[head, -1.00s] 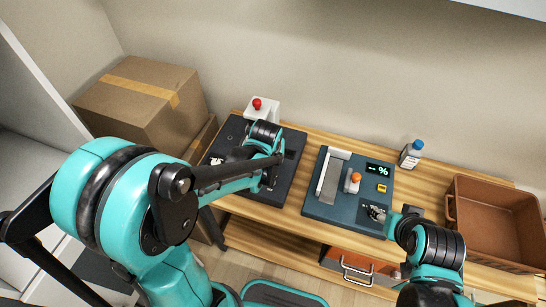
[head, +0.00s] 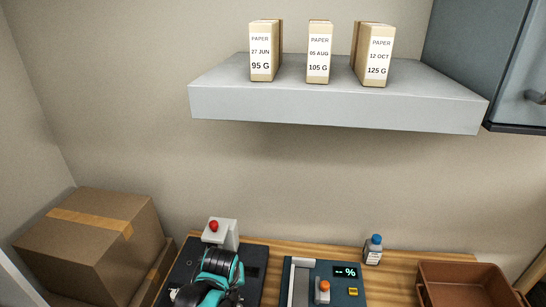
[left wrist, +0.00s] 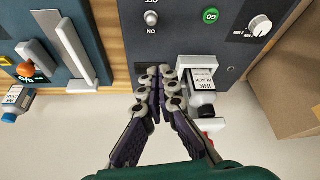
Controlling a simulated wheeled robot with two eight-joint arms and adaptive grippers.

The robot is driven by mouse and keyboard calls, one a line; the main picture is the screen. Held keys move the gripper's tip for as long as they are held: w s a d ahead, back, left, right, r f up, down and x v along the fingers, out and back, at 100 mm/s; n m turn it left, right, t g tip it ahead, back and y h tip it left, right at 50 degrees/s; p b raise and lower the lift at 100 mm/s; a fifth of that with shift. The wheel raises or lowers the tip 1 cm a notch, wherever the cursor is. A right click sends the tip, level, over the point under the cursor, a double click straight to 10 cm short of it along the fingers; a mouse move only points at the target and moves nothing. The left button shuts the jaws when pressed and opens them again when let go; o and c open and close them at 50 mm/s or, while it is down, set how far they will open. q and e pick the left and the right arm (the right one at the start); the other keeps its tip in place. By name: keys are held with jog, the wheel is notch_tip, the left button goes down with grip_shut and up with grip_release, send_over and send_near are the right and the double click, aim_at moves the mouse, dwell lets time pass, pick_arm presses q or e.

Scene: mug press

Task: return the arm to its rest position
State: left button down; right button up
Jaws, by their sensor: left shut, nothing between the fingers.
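My left arm's wrist (head: 218,272) is at the bottom of the head view, over the dark machine (head: 255,258). Its fingers are hidden there. Just right of the fingers, a bottle labelled INK BLACK (left wrist: 200,88) sits in a light holder. I cannot tell whether the fingers touch it. My right gripper is in neither current view.
A white block with a red knob (head: 213,226) stands behind my left wrist. The blue machine (head: 335,292) is to its right, then a blue-capped bottle (head: 374,250) and a brown bin (head: 465,285). Cardboard boxes (head: 90,235) stand left. A shelf (head: 330,105) with paper packs hangs above.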

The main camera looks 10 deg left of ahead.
pick_arm(q)
jog(key=s+r+m+t+b, duration=0.1)
jog(key=s+b, duration=0.1)
jog(key=s, duration=0.4)
jog(key=s+a+r+m+t+b, duration=0.1)
jog(key=s+b, duration=0.2)
jog(key=s, duration=0.3)
jog(key=shift+s+r+m+h, duration=0.25)
jog(key=shift+s+m+h, duration=0.05)
jog(key=shift+h, duration=0.1)
jog(key=shift+w, duration=0.1)
